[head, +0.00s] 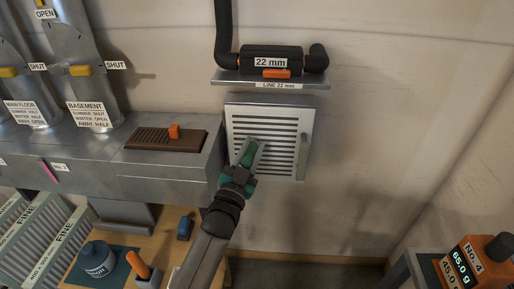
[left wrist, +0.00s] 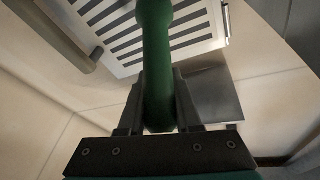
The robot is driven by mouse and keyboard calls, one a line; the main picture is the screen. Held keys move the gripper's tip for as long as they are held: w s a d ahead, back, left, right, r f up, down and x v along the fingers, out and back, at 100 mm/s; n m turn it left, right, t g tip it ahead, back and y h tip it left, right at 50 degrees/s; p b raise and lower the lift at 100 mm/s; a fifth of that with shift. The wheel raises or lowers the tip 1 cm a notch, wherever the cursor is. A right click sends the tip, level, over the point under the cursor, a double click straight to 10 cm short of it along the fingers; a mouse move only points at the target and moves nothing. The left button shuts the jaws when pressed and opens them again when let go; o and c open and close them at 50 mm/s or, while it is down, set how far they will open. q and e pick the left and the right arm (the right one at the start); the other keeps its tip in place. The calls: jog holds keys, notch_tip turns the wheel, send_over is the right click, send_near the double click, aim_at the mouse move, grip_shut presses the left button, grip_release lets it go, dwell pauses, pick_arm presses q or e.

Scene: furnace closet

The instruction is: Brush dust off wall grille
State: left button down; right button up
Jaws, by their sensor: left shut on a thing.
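The white wall grille (head: 301,165) with dark horizontal slots hangs on the wall below a shelf. My left gripper (head: 241,174) is in front of its lower left part, shut on the green handle of a brush (head: 249,152). The brush points up at the slots; its head is hard to make out, and I cannot tell whether it touches. In the left wrist view the green brush handle (left wrist: 157,70) stands between the fingers of my left gripper (left wrist: 158,120), with the grille (left wrist: 120,28) behind it. No dust can be made out. My right gripper is not in view.
A shelf (head: 230,81) with a black 22 mm pipe fitting (head: 272,52) is above the grille. A metal duct (head: 100,165) with a brown register (head: 160,138) lies left. A wooden table (head: 172,222) holds a blue jar (head: 97,260). An orange-topped device (head: 478,268) is lower right.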

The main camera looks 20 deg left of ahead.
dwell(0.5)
pick_arm(q)
jog(key=shift+w+d, duration=0.2)
jog(key=shift+d, duration=0.5)
jog(key=shift+w+d, duration=0.25)
jog(key=shift+d, duration=0.5)
jog(key=shift+w+d, duration=0.2)
jog(key=shift+d, duration=0.5)
jog(key=shift+a, duration=0.1)
jog(key=shift+s+a+p, duration=0.15)
jog(key=shift+s+a, duration=0.05)
jog(key=shift+a, duration=0.5)
jog(key=shift+s+a+p, duration=0.15)
jog(key=shift+s+a, duration=0.1)
jog(key=shift+a, duration=0.4)
jog(key=shift+s+a+p, duration=0.15)
jog(key=shift+s+a, duration=0.05)
jog(key=shift+a, duration=0.5)
jog(key=shift+w+d, duration=0.2)
jog(key=shift+d, duration=0.5)
jog(key=shift+w+d, duration=0.25)
jog(key=shift+d, duration=0.5)
jog(key=shift+w+d, duration=0.2)
jog(key=shift+d, duration=0.5)
jog(key=shift+a, duration=0.1)
